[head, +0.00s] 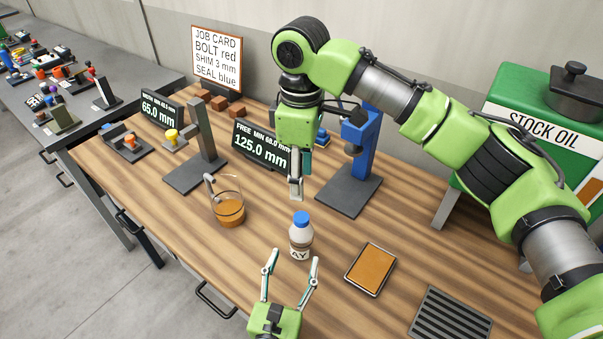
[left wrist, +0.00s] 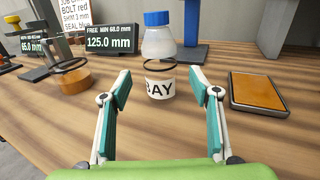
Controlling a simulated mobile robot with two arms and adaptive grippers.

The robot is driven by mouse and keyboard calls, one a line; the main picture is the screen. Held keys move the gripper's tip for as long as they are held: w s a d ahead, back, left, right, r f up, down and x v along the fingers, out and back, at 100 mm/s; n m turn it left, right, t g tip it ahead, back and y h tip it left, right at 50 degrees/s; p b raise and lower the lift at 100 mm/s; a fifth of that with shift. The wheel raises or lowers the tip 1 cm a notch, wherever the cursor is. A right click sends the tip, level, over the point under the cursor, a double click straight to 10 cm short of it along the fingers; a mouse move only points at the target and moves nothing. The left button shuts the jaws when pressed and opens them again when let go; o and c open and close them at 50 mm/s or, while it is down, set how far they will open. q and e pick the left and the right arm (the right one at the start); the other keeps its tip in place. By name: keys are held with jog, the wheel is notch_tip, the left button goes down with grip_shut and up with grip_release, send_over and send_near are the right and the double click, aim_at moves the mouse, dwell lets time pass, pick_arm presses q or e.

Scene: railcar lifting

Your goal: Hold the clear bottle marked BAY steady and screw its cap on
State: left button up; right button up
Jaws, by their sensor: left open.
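The clear bottle marked BAY (head: 300,240) stands upright on the table and also shows in the left wrist view (left wrist: 159,47). Its blue cap (head: 301,218) sits on top of the neck; I cannot tell how tight it is. My left gripper (head: 295,256) is open, its fingers pointing at the bottle from the near side. In the left wrist view the bottle appears between the spread fingertips, with no clear contact. My right gripper (head: 296,190) points down behind and above the bottle, apart from the cap. Its fingers are seen edge-on, so their opening is unclear.
A glass jug with amber liquid (head: 229,210) stands left of the bottle. An orange-topped tray (head: 370,269) and a dark slatted grate (head: 450,315) lie to the right. A blue stand (head: 357,165) and a 125.0 mm display (head: 258,148) stand behind.

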pick_arm(q)
jog(key=shift+v, duration=2)
